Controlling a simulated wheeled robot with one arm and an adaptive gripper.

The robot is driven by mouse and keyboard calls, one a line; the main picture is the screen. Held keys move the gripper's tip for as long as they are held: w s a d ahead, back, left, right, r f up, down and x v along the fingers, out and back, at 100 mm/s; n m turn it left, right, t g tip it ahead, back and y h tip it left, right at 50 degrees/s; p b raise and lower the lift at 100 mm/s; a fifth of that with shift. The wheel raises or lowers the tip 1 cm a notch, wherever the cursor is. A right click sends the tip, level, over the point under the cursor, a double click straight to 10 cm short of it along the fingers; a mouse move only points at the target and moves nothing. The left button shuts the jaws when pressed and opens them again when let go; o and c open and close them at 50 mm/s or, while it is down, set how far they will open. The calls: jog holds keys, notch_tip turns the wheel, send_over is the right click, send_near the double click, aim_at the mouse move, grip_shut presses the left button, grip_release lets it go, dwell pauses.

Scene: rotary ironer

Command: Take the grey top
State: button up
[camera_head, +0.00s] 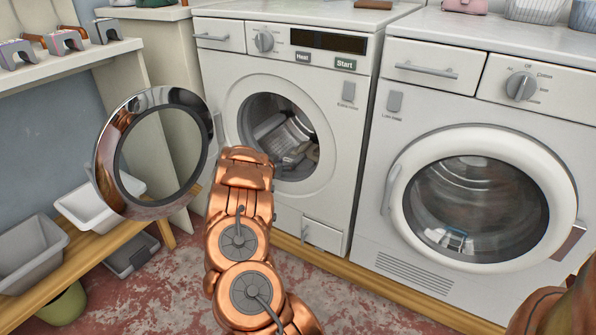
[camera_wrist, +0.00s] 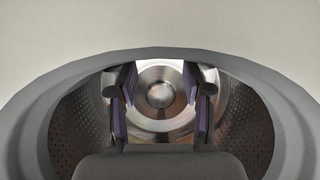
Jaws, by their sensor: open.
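I cannot make out a grey top for certain in either view. The left machine's drum (camera_head: 287,117) is open in the head view, with grey and brownish shapes low inside that are too unclear to name. In the wrist view, my gripper (camera_wrist: 158,88) is open and empty, its purple-padded fingers spread apart. It points through the grey rim (camera_wrist: 45,110) into the perforated metal drum (camera_wrist: 245,115), facing the shiny round back wall. The wrist body hides the bottom of the drum. In the head view, my arm covers the lower left of the opening.
The left machine's round door (camera_head: 107,170) hangs wide open to the left. The right machine's door (camera_head: 408,205) is shut. A wooden bench (camera_head: 105,230) with grey and white bins stands at the left. A shelf (camera_head: 75,58) is above it.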

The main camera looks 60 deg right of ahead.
aim_at(298, 165)
jog(key=x, duration=0.1)
jog(key=b+x, duration=0.2)
jog(key=x, duration=0.1)
jog(key=shift+s+f, duration=0.1)
jog(key=shift+s, duration=0.15)
jog(key=shift+b+x, duration=0.3)
jog(key=shift+x, duration=0.55)
jog(key=shift+d, duration=0.1)
grip_shut()
